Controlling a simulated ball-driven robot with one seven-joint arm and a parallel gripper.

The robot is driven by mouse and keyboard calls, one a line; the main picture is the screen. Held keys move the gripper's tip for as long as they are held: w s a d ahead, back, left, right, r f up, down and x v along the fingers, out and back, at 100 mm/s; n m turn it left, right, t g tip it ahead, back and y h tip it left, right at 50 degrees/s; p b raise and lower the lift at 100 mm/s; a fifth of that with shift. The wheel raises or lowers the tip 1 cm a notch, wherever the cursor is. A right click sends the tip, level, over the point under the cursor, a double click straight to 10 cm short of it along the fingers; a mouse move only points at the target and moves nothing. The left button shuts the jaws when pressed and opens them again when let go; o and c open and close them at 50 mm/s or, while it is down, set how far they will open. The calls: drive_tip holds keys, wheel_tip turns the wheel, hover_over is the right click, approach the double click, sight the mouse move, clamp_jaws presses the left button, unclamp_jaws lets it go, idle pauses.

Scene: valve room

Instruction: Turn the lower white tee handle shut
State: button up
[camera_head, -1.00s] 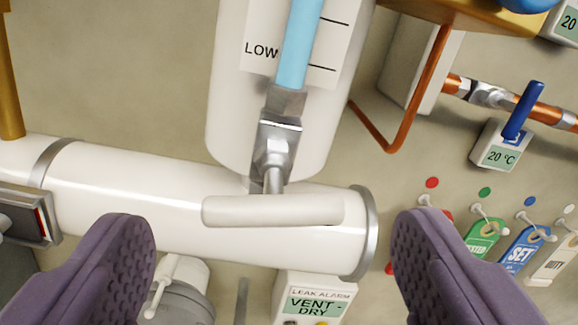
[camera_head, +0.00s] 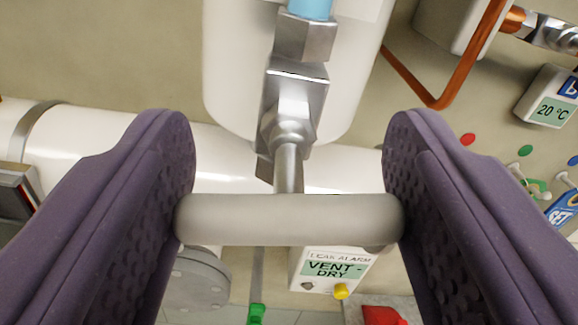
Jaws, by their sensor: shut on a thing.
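The white tee handle (camera_head: 288,220) is a horizontal bar on a short metal stem (camera_head: 288,168), in the middle of the head view. The stem comes out of a metal valve body (camera_head: 293,105) below a light blue tube (camera_head: 311,8). My gripper (camera_head: 289,215) is shut on the handle, with one purple ribbed finger against each end of the bar. The finger pads hide the bar's very ends.
A white horizontal pipe (camera_head: 85,130) and a white tank (camera_head: 235,70) lie behind the handle. A leak alarm box (camera_head: 330,270) sits below. A copper pipe (camera_head: 466,60), a temperature display (camera_head: 553,108) and hanging tags (camera_head: 565,207) are at the right.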

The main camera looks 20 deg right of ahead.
drive_tip(key=shift+d+f+m+b, duration=0.1)
drive_tip(key=shift+f+m+b, duration=0.15)
drive_tip(key=shift+m+b, duration=0.75)
drive_tip(key=shift+r+b, duration=0.25)
drive_tip(key=shift+b, duration=0.1)
drive_tip(key=o, duration=1)
drive_tip(key=shift+c, duration=0.2)
drive_tip(key=v, duration=0.7)
drive_tip(key=shift+s+b, duration=0.4)
drive_tip(key=shift+b, duration=0.05)
